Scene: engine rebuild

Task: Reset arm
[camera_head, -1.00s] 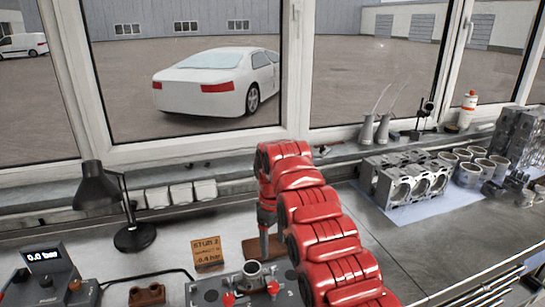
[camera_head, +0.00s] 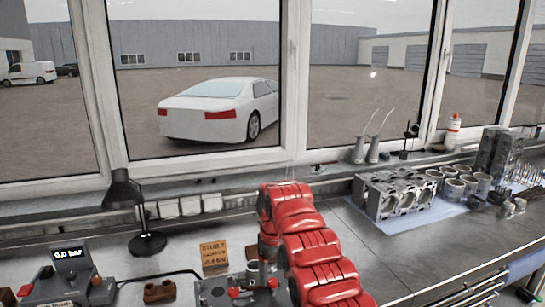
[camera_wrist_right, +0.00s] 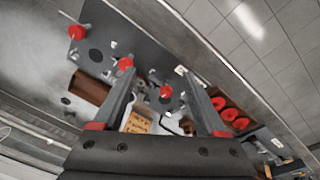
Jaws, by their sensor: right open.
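My right arm (camera_head: 305,240), red and jointed, reaches over the workbench from the bottom of the head view. Its gripper is mostly hidden there behind the arm, close to a grey plate fixture (camera_head: 214,292) with red knobs. In the right wrist view my right gripper (camera_wrist_right: 160,76) is open, with its two fingers apart. Nothing is visibly held between them. The dark plate (camera_wrist_right: 125,42) with several red knobs lies beyond the fingers, and a tan card (camera_wrist_right: 138,122) shows between them. My left gripper is in neither view.
A black lamp (camera_head: 147,243), an orange card (camera_head: 214,258) and a display box reading 0.0 bar (camera_head: 70,268) stand at left. An engine block (camera_head: 392,193) and several cylinders (camera_head: 470,180) sit at right. Bare bench lies right of the arm. Windows close the back.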

